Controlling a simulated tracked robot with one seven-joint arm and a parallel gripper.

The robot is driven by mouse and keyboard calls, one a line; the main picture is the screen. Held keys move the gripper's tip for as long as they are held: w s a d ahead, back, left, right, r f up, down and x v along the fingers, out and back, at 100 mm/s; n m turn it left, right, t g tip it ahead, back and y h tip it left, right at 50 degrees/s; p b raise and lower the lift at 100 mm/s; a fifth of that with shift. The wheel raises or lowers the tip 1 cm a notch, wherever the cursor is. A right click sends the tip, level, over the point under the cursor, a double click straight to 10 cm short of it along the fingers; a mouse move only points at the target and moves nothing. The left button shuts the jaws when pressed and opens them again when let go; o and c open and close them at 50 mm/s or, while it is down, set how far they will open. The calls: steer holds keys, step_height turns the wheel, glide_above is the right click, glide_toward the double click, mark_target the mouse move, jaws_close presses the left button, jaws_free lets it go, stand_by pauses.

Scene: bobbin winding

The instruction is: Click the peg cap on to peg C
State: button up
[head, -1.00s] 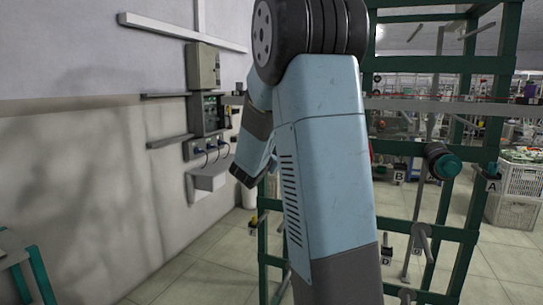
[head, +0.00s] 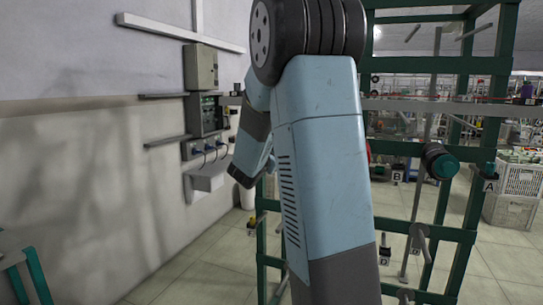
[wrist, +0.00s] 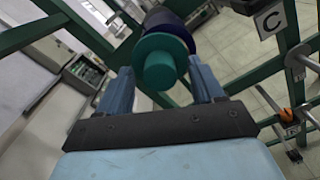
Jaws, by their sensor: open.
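In the wrist view my gripper (wrist: 158,90) is open, with one blue finger on each side of a round teal piece (wrist: 160,62). The C label (wrist: 270,18) is on the green frame to the right. Any peg behind the dark blue body is hidden.
A green rack (head: 470,150) stands right of my arm, with a teal-ended dark cylinder (head: 440,162) and labels A (head: 490,186), B (head: 397,177) and D (head: 384,261). Wall boxes (head: 201,67) are on the left. An orange part (wrist: 286,115) is at lower right in the wrist view.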

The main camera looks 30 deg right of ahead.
steer(key=v, duration=1.3)
steer(key=shift+s+a, duration=0.15)
steer(key=shift+a, duration=0.05)
stand_by(0.9)
